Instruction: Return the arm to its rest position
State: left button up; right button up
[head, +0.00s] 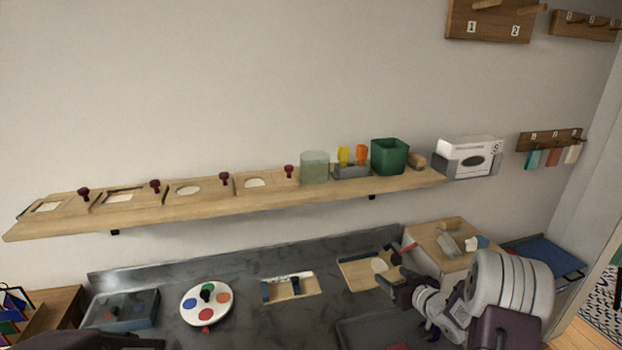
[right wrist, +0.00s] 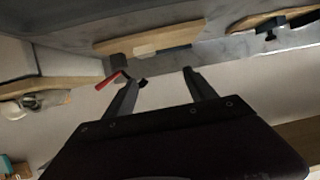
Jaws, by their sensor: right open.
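My right arm comes in from the lower right in the head view. Its right gripper (head: 392,287) is above the dark worktop, near the board with a pale round patch. In the right wrist view the two fingers of the right gripper (right wrist: 162,84) are spread apart with nothing between them. A red-handled tool (right wrist: 112,80) shows beside the left finger in that view; I cannot tell whether they touch. My left gripper is not recognisable; only a dark shape shows at the lower left of the head view.
A wooden wall shelf (head: 240,202) holds a green container (head: 390,156) and a glass jar (head: 314,167). On the grey worktop (head: 245,325) are a round palette (head: 207,303), a clear box (head: 120,309) and a wooden board (head: 352,276). A wooden-topped unit (head: 425,238) stands right.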

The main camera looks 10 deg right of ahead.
pick_arm(q)
notch_tip(320, 180, up, 3)
jog(key=shift+w+f+p, duration=0.1)
jog(key=shift+p, duration=1.05)
pick_arm(e)
jog(key=s+a+r+n+g+p, duration=0.1)
jog(key=s+a+r+p, duration=0.2)
jog(key=a+r, duration=1.15)
pick_arm(q)
notch_tip(320, 180, up, 4)
jog(key=shift+a+r+p, duration=0.1)
jog(key=shift+p, duration=0.4)
pick_arm(e)
jog(key=s+f+m+g+h, duration=0.1)
jog(key=s+f+g, duration=0.4)
jog(key=s, duration=0.7)
jog(key=s+f+m+g+h, duration=0.1)
jog(key=s+f+g, duration=0.5)
jog(key=s, duration=0.7)
jog(key=shift+d+f+m, duration=0.15)
jog(key=shift+d+m, duration=0.15)
jog(key=shift+m, duration=0.4)
jog(key=shift+d, duration=0.1)
